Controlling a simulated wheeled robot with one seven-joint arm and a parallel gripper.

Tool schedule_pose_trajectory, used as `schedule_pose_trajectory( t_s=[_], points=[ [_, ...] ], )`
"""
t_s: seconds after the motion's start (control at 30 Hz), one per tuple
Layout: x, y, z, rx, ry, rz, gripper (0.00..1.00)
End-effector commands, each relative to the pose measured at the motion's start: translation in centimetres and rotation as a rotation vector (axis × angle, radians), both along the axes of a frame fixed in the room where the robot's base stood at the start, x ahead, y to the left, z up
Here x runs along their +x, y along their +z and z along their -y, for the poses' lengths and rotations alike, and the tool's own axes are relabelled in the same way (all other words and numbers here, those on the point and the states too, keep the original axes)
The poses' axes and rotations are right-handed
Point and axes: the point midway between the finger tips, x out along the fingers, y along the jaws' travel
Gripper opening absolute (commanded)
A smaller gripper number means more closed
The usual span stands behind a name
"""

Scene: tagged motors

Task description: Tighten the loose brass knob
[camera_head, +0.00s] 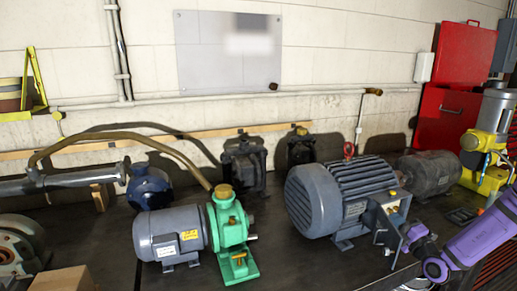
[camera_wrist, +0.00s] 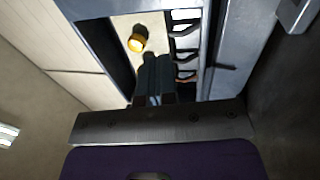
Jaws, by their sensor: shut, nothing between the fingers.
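A brass-yellow knob (camera_wrist: 137,40) shows in the wrist view on a pale panel inside a grey frame. A small brass piece (camera_head: 393,194) shows in the head view at the right end of the large grey motor (camera_head: 335,200); it seems to be the same knob. My gripper (camera_wrist: 156,58) is shut and empty, its fingers pointing towards the panel, with the knob beyond and left of the tips. In the head view my purple wrist reaches in from the right, and the fingers are hard to make out beside the motor's open box (camera_head: 383,220). I cannot tell how loose the knob is.
A green pump (camera_head: 230,232) with brass fittings and a small grey motor (camera_head: 168,238) stand left of the large motor. A dark motor (camera_head: 428,172) and a yellow device (camera_head: 484,150) stand behind my wrist.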

Motion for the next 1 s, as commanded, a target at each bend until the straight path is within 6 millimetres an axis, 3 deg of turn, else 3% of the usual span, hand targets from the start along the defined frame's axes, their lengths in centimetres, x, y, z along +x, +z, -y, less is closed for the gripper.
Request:
schedule_pose_trajectory(
  t_s=[1.0],
  points=[
    [-0.4, 0.1, -1.2, 0.002, 0.0, 0.002, 0.0]
  ],
)
